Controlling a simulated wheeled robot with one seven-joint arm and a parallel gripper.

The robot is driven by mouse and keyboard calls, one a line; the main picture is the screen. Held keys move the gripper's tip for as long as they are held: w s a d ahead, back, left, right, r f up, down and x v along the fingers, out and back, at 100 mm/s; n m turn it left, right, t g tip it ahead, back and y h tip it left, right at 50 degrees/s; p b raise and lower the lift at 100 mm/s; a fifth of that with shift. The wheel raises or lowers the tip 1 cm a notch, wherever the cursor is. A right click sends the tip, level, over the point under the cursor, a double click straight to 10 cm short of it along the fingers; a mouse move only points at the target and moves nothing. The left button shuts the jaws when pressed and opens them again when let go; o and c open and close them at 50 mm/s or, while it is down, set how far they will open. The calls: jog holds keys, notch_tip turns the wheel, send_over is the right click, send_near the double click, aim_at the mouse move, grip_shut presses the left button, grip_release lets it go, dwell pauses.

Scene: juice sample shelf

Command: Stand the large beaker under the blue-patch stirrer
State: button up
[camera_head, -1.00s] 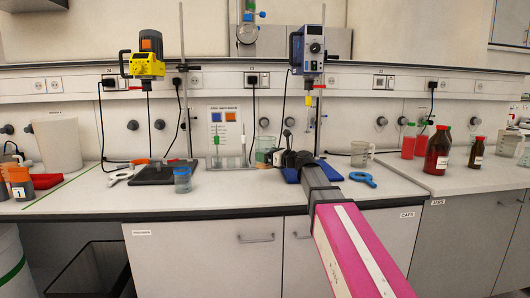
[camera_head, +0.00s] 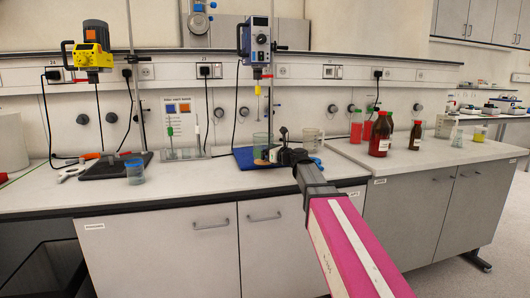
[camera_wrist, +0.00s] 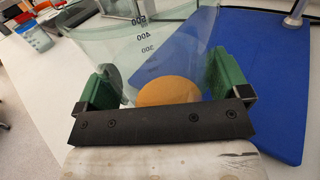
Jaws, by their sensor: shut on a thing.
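My gripper (camera_head: 280,156) is shut on the large clear beaker (camera_head: 261,142), with a green jaw on each side of it in the wrist view (camera_wrist: 145,100). The beaker looks upright and carries dark volume marks. The blue stirrer (camera_head: 255,42) hangs on its stand, with a yellow piece (camera_head: 257,90) below it. In the head view the beaker appears below this piece, over the blue base plate (camera_head: 240,156). An orange-brown disc (camera_wrist: 168,91) shows through the beaker. I cannot tell whether the beaker touches the plate.
A yellow stirrer (camera_head: 92,50) stands at left over a dark base (camera_head: 110,167), with a small beaker (camera_head: 135,172) beside it. A clear jug (camera_head: 311,139) and red bottles (camera_head: 380,135) stand right of the gripper. The front bench (camera_head: 190,188) is clear.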

jog(key=shift+w+a+f, duration=0.15)
jog(key=shift+w+a, duration=0.05)
jog(key=shift+w, duration=0.55)
jog(key=shift+w+a+f, duration=0.15)
jog(key=shift+w+a, duration=0.1)
jog(key=shift+w, duration=0.5)
jog(key=shift+w+a+f, duration=0.15)
jog(key=shift+w+a, duration=0.05)
jog(key=shift+w, duration=0.55)
jog(key=shift+w+a+f, duration=0.1)
jog(key=shift+w+a, duration=0.1)
jog(key=shift+w, duration=0.5)
jog(key=shift+w+a, duration=0.25)
jog(key=shift+w, duration=0.45)
jog(key=shift+w+a+f, duration=0.1)
jog(key=shift+w+a, duration=0.1)
jog(key=shift+w, duration=0.5)
jog(key=shift+f, duration=0.2)
jog(key=o, duration=0.9)
